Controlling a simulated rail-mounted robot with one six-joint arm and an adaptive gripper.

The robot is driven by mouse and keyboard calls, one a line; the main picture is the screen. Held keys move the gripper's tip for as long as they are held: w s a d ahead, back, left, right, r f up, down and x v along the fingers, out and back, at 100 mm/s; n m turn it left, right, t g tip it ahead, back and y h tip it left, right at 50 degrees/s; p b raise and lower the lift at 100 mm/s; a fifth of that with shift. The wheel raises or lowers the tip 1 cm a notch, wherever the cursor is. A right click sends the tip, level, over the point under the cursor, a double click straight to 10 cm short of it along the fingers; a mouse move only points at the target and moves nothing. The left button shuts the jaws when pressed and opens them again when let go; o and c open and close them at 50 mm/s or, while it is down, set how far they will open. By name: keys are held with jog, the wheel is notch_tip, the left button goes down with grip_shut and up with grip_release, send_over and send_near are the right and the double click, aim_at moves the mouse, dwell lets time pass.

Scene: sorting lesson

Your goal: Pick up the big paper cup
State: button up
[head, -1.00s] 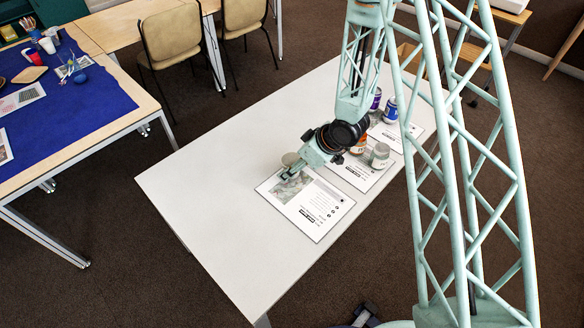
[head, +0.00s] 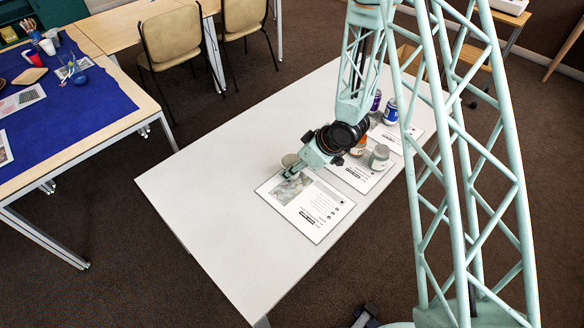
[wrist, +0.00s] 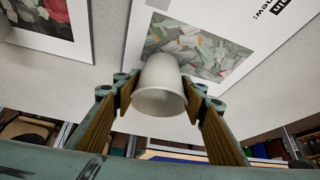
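The big paper cup (wrist: 160,88) is pale grey-white and stands between the fingers of my gripper (wrist: 160,95) in the wrist view. That view is upside down, so the wide rim shows below the narrow base. A finger lies close along each side of the cup. I cannot tell whether both touch it. In the head view the cup (head: 289,160) shows partly behind my gripper (head: 291,171), at the far edge of the nearest picture card (head: 318,215). The cup appears upright on the white table, with part of it hidden by the gripper.
On the white table (head: 225,190), an orange-and-grey container (head: 359,149), a grey container (head: 379,157), a purple can (head: 376,101) and a blue can (head: 390,111) stand on cards to the right. The left and front table areas are clear. A blue-covered table (head: 75,110) stands left.

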aim_at(285, 165)
jog(key=shift+r, duration=0.2)
jog(key=shift+r+p, duration=0.45)
jog(key=shift+r, duration=1.2)
jog(key=s+d, duration=0.1)
jog(key=s, duration=0.2)
jog(key=s+d, duration=0.1)
jog(key=s, duration=0.3)
jog(key=s+d, duration=0.1)
jog(key=s, duration=0.2)
jog(key=shift+s+r+b, duration=0.2)
jog(key=shift+r+b, duration=0.15)
jog(key=p, duration=0.1)
jog(key=s+p, duration=0.2)
jog(key=p, duration=0.1)
jog(key=shift+s+d+r, duration=0.25)
jog(key=shift+d+r, duration=0.1)
jog(key=shift+d, duration=0.05)
jog(key=shift+p, duration=0.45)
jog(key=p, duration=0.2)
jog(key=shift+s+p, duration=0.2)
jog(key=shift+p, duration=0.1)
jog(key=s+p, duration=0.1)
jog(key=p, duration=0.4)
jog(key=shift+s+d, duration=0.1)
jog(key=shift+d, duration=0.05)
jog(key=shift+s+d+p, duration=0.15)
jog(key=shift+s+p, duration=0.25)
jog(key=shift+p, duration=0.9)
